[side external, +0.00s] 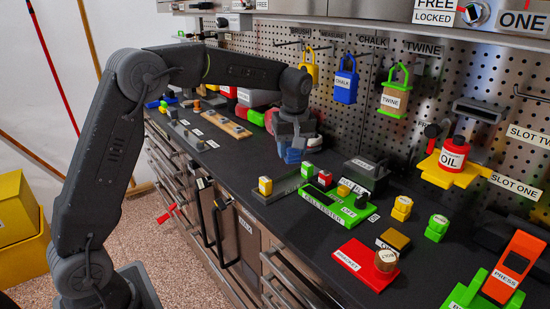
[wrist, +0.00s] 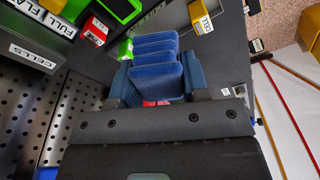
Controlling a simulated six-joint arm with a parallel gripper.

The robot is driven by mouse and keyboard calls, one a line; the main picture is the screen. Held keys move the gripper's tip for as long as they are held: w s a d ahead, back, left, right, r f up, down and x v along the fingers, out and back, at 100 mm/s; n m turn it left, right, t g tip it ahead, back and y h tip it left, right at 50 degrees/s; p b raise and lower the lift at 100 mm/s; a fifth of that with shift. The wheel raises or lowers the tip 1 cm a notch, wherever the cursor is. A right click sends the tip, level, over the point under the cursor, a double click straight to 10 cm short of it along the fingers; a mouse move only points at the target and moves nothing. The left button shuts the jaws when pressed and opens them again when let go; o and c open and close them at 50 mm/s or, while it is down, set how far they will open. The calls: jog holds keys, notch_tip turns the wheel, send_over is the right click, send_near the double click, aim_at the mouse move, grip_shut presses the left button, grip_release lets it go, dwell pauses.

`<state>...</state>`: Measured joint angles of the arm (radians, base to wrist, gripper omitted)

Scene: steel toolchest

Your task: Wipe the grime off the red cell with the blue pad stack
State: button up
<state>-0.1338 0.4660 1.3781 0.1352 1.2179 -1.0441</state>
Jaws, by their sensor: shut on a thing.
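The blue pad stack (wrist: 155,68) is between the jaws of my gripper (wrist: 158,88) in the wrist view, several blue layers side by side. In the side external view my gripper (side external: 292,138) holds the blue stack (side external: 292,155) above the bench, left of the small cells. A small red cell with a white label (wrist: 95,31) is at upper left in the wrist view, apart from the pads. It appears as the red block (side external: 325,178) in the side external view. Grime on it is too small to make out. A red sliver shows by the jaws; I cannot tell what it is.
A green cell (side external: 307,170) and a yellow cell (side external: 265,186) stand near the red one. The green cell tester (side external: 335,207) lies in front. Several blocks, a red bracket base (side external: 365,265) and a pegboard (side external: 430,70) are to the right and behind.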

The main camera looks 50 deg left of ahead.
aim_at(326, 172)
jog(key=w+r+m+t+h, duration=0.1)
jog(key=w+m+h, duration=0.1)
jog(key=w+m, duration=0.95)
jog(key=shift+m, duration=0.45)
jog(key=shift+s+d+f, duration=0.1)
jog(key=shift+d+f, duration=0.05)
jog(key=shift+f, duration=0.95)
jog(key=shift+s+d+f, duration=0.1)
jog(key=shift+f, duration=0.95)
jog(key=shift+s+d+f, duration=0.1)
jog(key=shift+d+f, duration=0.05)
jog(key=shift+f, duration=0.95)
jog(key=shift+d+f, duration=0.75)
jog(key=shift+f, duration=0.15)
jog(key=shift+c, duration=0.3)
jog(key=shift+s+d+y, duration=0.15)
jog(key=shift+d+y, duration=0.15)
jog(key=shift+d, duration=0.9)
jog(key=a, duration=0.4)
notch_tip(326, 172, up, 8)
jog(key=shift+r, duration=0.2)
